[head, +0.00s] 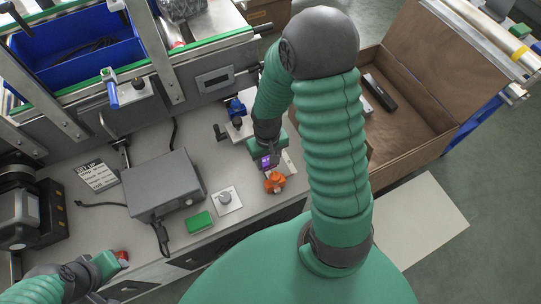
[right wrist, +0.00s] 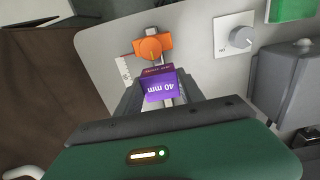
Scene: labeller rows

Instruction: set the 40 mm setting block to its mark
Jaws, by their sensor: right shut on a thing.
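The purple setting block (right wrist: 161,86), lettered "40 mm", is between the two fingers of my right gripper (right wrist: 160,98), which is shut on it. In the head view the block (head: 266,162) shows as a small purple patch just below the gripper. A dark red lettered strip (right wrist: 156,70) lies at the block's far edge. An orange knob (right wrist: 152,48) on a metal rail stands just beyond the block, close to it. A white marked strip (right wrist: 125,70) runs beside the rail. I cannot make out the mark itself. My left gripper (head: 112,262) is at lower left; its jaws are unclear.
A blue knob (head: 236,109) on a second fixture stands behind my right gripper. A grey dial on a white plate (head: 228,202), a green block (head: 201,221) and a grey box (head: 163,184) are to the left. A brown open crate (head: 424,130) is at right.

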